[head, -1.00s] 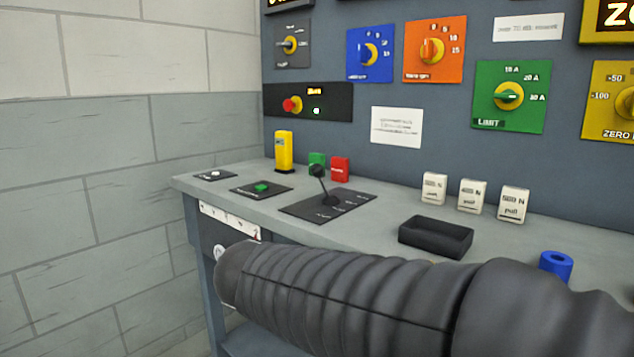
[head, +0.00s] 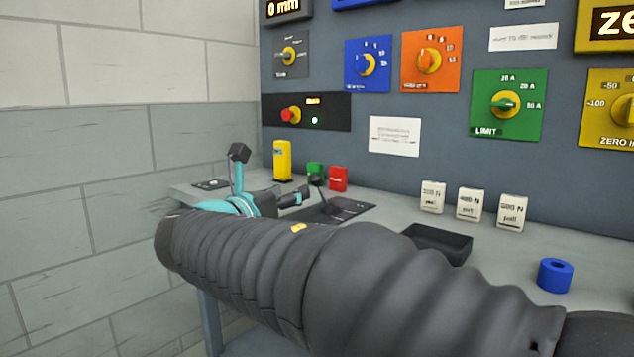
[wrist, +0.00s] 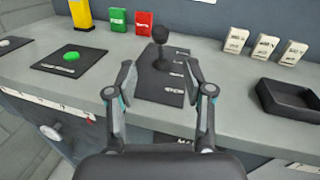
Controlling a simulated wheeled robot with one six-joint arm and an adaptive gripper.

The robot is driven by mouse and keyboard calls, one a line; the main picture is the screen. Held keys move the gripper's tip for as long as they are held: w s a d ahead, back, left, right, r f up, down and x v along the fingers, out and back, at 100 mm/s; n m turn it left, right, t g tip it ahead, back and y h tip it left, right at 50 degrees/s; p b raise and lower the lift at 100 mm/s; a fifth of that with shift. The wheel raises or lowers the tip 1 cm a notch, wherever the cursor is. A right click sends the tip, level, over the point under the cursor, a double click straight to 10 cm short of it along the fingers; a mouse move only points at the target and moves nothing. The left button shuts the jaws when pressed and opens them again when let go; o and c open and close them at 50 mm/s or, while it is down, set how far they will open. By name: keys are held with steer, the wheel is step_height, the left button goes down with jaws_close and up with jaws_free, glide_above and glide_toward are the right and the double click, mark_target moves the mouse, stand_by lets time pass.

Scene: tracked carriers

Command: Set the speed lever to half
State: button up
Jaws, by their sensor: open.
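The speed lever (wrist: 160,36) is a black stick with a dark knob, standing on a dark plate (wrist: 152,84) with small white labels along its right side. In the head view the lever (head: 316,181) shows beyond my arm, and its plate (head: 350,208) is partly hidden. My gripper (wrist: 158,75) is open and empty in the wrist view. Its two fingers are spread to the left and right of the lever's line, with the lever ahead of them. In the head view my gripper (head: 300,197) is beside the lever. I cannot tell whether it touches it.
A green button plate (wrist: 72,57) is left of the lever. A yellow block (wrist: 82,14), green block (wrist: 118,20) and red block (wrist: 144,22) stand behind. Several white weights (wrist: 265,47) and a black tray (wrist: 288,100) are to the right. A blue ring (head: 555,275) lies farther right.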

mark_target(312, 182)
steer(key=x, duration=1.1)
steer(key=shift+w+d+f, duration=0.1)
steer(key=shift+w, duration=0.05)
jaws_close()
